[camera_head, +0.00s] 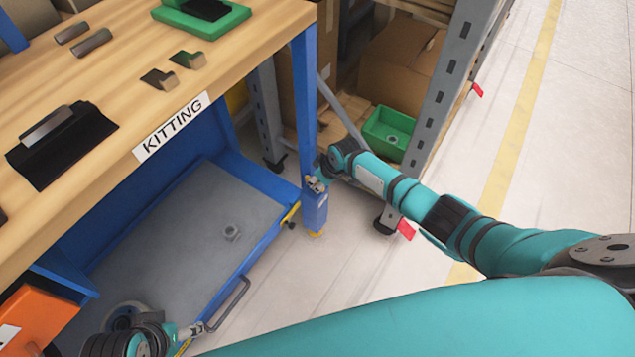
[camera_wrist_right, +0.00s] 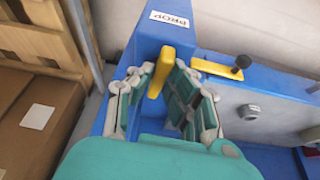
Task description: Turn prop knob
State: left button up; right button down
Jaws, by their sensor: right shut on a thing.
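The yellow prop knob (camera_wrist_right: 163,72) stands on the blue post of the workbench, just below a white PROP label (camera_wrist_right: 169,20) in the right wrist view. My right gripper (camera_wrist_right: 160,82) has one finger on each side of the knob and is shut on it. In the head view my right gripper (camera_head: 322,177) is at the blue corner post (camera_head: 314,212), and it hides the knob there. My left gripper (camera_head: 193,330) is low at the bottom left, near the grey handle (camera_head: 230,304) of the lower tray. Its fingers are too small to read.
The bench top (camera_head: 225,60) carries dark and green parts. Below it is a grey lower tray (camera_head: 180,230) with a nut (camera_head: 232,232). A shelf rack upright (camera_head: 440,80), a cardboard box (camera_head: 400,65) and a green bin (camera_head: 388,133) stand beside my right arm. Floor at right is clear.

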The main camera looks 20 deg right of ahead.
dwell(0.4)
jog(key=c, duration=1.3)
grip_release()
jog(key=v, duration=1.2)
jog(key=shift+f, duration=0.1)
